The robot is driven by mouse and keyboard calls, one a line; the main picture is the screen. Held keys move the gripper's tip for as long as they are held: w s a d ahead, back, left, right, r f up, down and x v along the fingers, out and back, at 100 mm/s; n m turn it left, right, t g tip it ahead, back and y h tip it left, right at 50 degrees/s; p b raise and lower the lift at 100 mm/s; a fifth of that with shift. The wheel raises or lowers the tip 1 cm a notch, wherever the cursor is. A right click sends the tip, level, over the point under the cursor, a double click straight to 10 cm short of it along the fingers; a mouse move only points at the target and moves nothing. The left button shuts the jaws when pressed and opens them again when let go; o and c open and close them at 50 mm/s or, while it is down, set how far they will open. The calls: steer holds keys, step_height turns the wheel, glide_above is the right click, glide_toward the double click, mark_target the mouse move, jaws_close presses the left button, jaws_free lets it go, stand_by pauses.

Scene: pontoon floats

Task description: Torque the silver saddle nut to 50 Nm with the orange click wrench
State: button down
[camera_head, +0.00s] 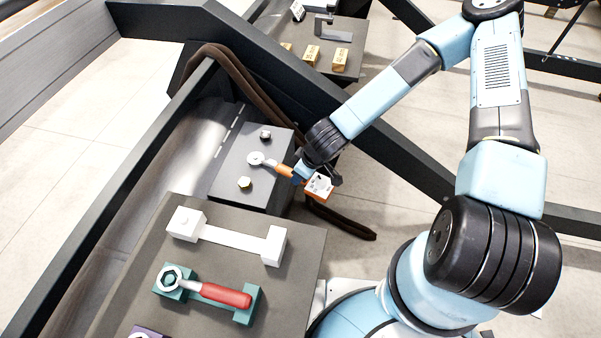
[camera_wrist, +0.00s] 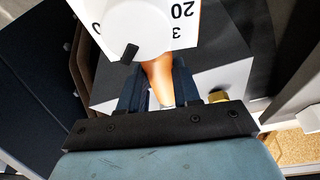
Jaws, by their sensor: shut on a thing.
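My gripper (camera_head: 297,175) is shut on the orange handle of the click wrench (camera_head: 285,171). The wrench's ring head (camera_head: 256,158) reaches left over the dark grey saddle block; I cannot tell whether a nut sits inside it. A silver nut (camera_head: 265,134) stands behind the ring head, apart from it. A brass-coloured nut (camera_head: 245,183) stands in front, and also shows in the wrist view (camera_wrist: 218,96). In the wrist view the orange handle (camera_wrist: 158,78) runs between my fingers, below a white dial (camera_wrist: 150,28) with printed numbers and a black pointer. The ring head is hidden there.
A white cradle (camera_head: 230,238) stands empty on the near grey table. A red-handled wrench (camera_head: 225,295) lies on a teal cradle (camera_head: 248,308), with part of a purple one at lower left. A brown hose (camera_head: 235,75) and dark frame beams pass close behind the block. Wooden blocks (camera_head: 340,60) stand farther back.

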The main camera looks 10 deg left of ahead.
steer(key=shift+s+a+r+m+t, duration=0.1)
steer(key=shift+s+a+m+t, duration=0.05)
steer(key=shift+s+a+m, duration=0.4)
steer(key=shift+s+a+f+m+t, duration=0.1)
steer(key=shift+s+a+m+t, duration=0.15)
steer(key=shift+s+m, duration=0.25)
steer(key=shift+s+a+r+m+t, duration=0.1)
steer(key=shift+s+a+m, duration=0.3)
steer(key=shift+s, duration=0.3)
stand_by(1.3)
steer(key=shift+s+a+m+h, duration=0.4)
steer(key=shift+s+a+m, duration=0.55)
steer(key=shift+s+a, duration=0.05)
stand_by(0.9)
steer(key=shift+s+a+m, duration=0.3)
steer(key=shift+s+a, duration=0.1)
steer(key=shift+s, duration=0.05)
stand_by(0.4)
steer(key=shift+s+a+t, duration=0.25)
steer(key=shift+t, duration=0.05)
steer(key=shift+s+m, duration=0.15)
steer(key=shift+m, duration=0.15)
steer(key=shift+w+d, duration=0.25)
steer(key=shift+w, duration=0.15)
steer(key=shift+w+d, duration=0.1)
steer(key=shift+w, duration=0.05)
steer(key=shift+w+d+n, duration=0.5)
steer(key=shift+w+n, duration=0.1)
steer(key=shift+w, duration=0.1)
